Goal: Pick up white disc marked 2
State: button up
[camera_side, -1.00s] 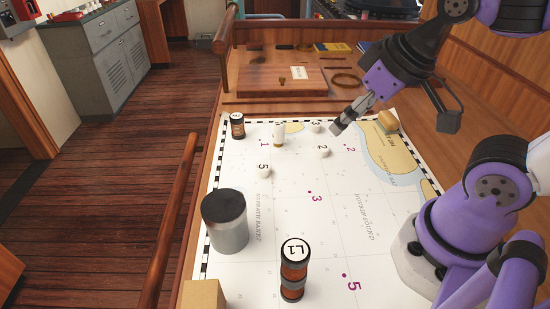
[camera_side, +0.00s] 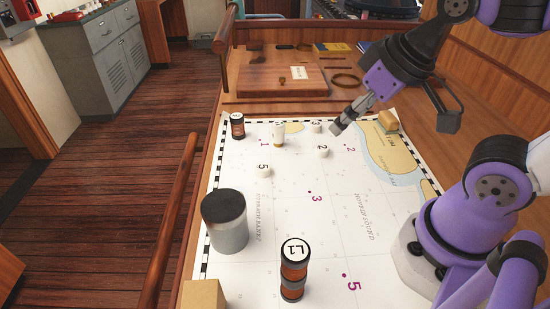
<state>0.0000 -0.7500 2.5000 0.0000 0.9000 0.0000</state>
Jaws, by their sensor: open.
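The white disc marked 2 (camera_side: 322,152) lies on the chart (camera_side: 280,225), in its upper middle, to the left of the printed purple 2. My gripper (camera_side: 336,128) is above the chart, a little above and to the right of this disc in the picture. It holds nothing that I can see, and it appears apart from the disc. The fingers are small here, and the gap between them is hard to make out. A white disc marked 3 (camera_side: 316,127) lies just left of the fingertips. A white disc marked 5 (camera_side: 263,171) lies further left and nearer the camera.
A brown bottle (camera_side: 237,126) and a white-and-amber bottle (camera_side: 279,135) stand at the chart's far left. A grey canister (camera_side: 226,222) and a brown bottle marked L1 (camera_side: 294,272) stand nearer. A tan block (camera_side: 389,122) lies far right. The chart's middle is clear.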

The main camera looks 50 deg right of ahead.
jog(key=shift+o, duration=0.5)
jog(key=m+g, duration=0.2)
jog(key=g, duration=0.2)
send_near(322, 147)
jog(key=f, duration=0.1)
jog(key=a+f, duration=0.1)
jog(key=shift+w+f, duration=0.15)
jog(key=shift+f, duration=0.2)
jog(key=f, duration=0.4)
jog(key=w+d+f, duration=0.1)
jog(key=f, duration=0.1)
jog(key=shift+r, duration=0.1)
jog(key=c, duration=1.1)
